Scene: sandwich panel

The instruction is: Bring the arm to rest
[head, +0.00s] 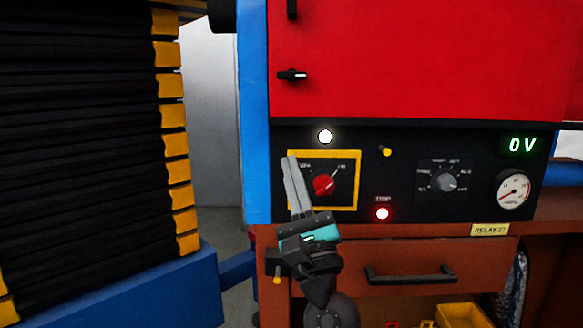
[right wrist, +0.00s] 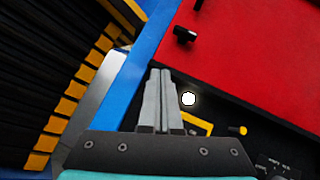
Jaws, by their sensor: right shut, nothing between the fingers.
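My right gripper (head: 293,185) is shut and empty, its two grey fingers together and pointing up in the head view. It overlaps the left edge of the yellow-framed switch plate (head: 355,182), just left of the red knob (head: 324,185). In the right wrist view the shut fingers (right wrist: 160,100) point toward the blue post and the red door; the yellow frame (right wrist: 196,124) is partly hidden behind them. I cannot tell whether the fingertips touch the panel. My left gripper is not in view.
Above is the red door (head: 420,60) with a black latch (head: 292,76). Black bellows (head: 80,150) stand left; a drawer (head: 400,260) lies below.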

